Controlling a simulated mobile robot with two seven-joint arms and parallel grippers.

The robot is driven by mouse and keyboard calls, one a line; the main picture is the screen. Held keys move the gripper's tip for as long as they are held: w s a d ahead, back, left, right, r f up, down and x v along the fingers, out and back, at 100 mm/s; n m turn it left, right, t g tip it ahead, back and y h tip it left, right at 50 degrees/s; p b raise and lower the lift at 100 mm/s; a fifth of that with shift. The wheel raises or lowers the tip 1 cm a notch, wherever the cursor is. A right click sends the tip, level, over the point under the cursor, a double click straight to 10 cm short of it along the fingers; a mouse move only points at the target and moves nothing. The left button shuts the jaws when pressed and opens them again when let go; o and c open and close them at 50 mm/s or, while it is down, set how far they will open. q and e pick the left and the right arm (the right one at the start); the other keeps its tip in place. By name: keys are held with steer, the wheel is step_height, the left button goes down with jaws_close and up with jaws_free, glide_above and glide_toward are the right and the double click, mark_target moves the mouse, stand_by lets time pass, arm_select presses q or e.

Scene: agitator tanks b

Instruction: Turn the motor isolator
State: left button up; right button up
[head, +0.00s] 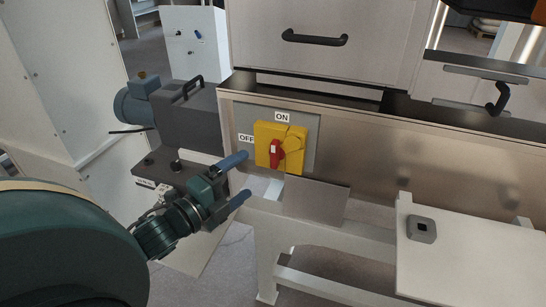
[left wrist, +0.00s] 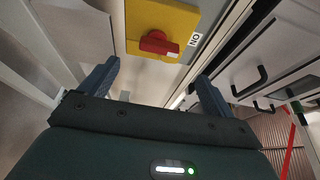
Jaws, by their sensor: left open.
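The motor isolator is a yellow square plate (head: 293,135) with a red rotary handle (head: 275,153), mounted on a grey panel of the metal machine frame. An ON label (head: 282,118) sits above it and an OFF label (head: 246,138) to its left. The red handle stands roughly upright in the head view. My left gripper (head: 238,178) is open and empty, just left of and below the isolator, its blue fingers apart from it. In the left wrist view the red handle (left wrist: 158,43) shows ahead, above the gap between the fingers (left wrist: 155,82). My right gripper is not seen.
A grey motor unit (head: 185,115) stands left of the isolator, close to my left arm. A tilted metal plate (head: 316,198) sits below the isolator. A white box (head: 470,255) is at the lower right. Cabinet doors with black handles (head: 314,39) are above.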

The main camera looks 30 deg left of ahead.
mark_target(272, 158)
arm_select(q)
steer(key=w, duration=0.2)
steer(key=w+d, duration=0.1)
steer(key=w, duration=0.5)
steer(key=shift+w+d, duration=0.15)
steer(key=shift+w+d+p, duration=0.15)
steer(key=shift+w+p, duration=0.15)
steer(key=shift+w, duration=0.4)
steer(key=c, duration=1)
steer(key=shift+o, duration=0.2)
